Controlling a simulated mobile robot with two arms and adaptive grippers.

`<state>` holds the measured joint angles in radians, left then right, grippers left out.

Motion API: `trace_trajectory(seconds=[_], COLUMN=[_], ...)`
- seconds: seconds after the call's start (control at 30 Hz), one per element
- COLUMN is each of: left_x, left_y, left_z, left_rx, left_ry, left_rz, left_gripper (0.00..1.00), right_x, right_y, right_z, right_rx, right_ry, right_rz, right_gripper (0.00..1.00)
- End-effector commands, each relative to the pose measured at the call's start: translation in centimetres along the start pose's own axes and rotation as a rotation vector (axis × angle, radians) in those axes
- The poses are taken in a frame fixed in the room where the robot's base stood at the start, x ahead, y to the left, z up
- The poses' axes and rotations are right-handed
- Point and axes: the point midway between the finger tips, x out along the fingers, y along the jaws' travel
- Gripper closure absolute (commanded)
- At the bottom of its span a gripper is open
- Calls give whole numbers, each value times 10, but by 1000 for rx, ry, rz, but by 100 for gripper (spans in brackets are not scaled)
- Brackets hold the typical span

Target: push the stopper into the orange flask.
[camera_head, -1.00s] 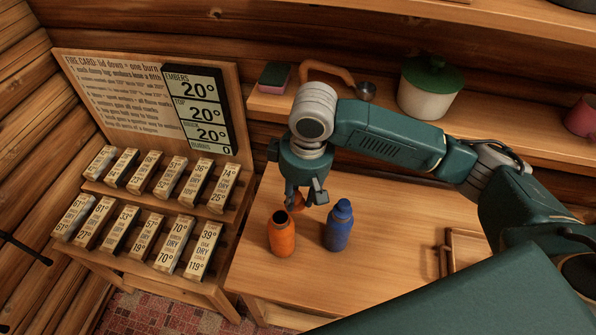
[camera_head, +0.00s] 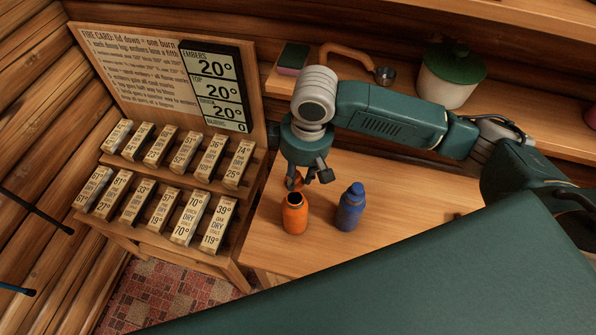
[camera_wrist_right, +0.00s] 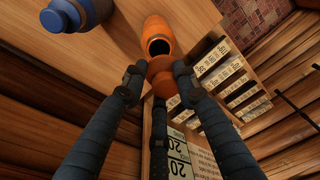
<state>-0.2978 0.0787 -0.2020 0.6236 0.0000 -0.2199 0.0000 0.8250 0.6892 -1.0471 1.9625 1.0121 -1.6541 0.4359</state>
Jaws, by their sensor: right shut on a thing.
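The orange flask (camera_head: 295,217) stands upright on the wooden table, its dark mouth open. In the wrist view the flask (camera_wrist_right: 160,28) shows its open mouth close to the stopper. My right gripper (camera_head: 307,180) is just above the flask. The stopper (camera_head: 297,183) is partly hidden by the fingers in the head view. It appears apart from the mouth; how well the two line up I cannot tell. My left gripper is not in view.
A blue bottle (camera_head: 350,208) stands close to the right of the flask. A rack of labelled blocks (camera_head: 165,185) and a fire card board (camera_head: 140,60) are to the left. A shelf behind holds a green-lidded pot (camera_head: 447,78) and a sponge (camera_head: 293,57).

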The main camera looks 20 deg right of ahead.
Motion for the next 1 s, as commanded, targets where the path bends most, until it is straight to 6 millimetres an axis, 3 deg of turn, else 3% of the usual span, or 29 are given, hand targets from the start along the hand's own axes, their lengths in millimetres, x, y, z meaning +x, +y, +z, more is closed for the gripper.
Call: trace_trajectory(seconds=[0.5,1.0], left_x=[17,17], left_y=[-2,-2], left_z=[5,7], left_rx=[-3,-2], left_ry=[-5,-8], left_rz=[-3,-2], left_gripper=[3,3], right_x=[46,48], right_y=[0,0], right_z=[6,6], right_rx=[1,0], right_ry=[-2,-1], right_rz=[-1,0], right_gripper=[89,89])
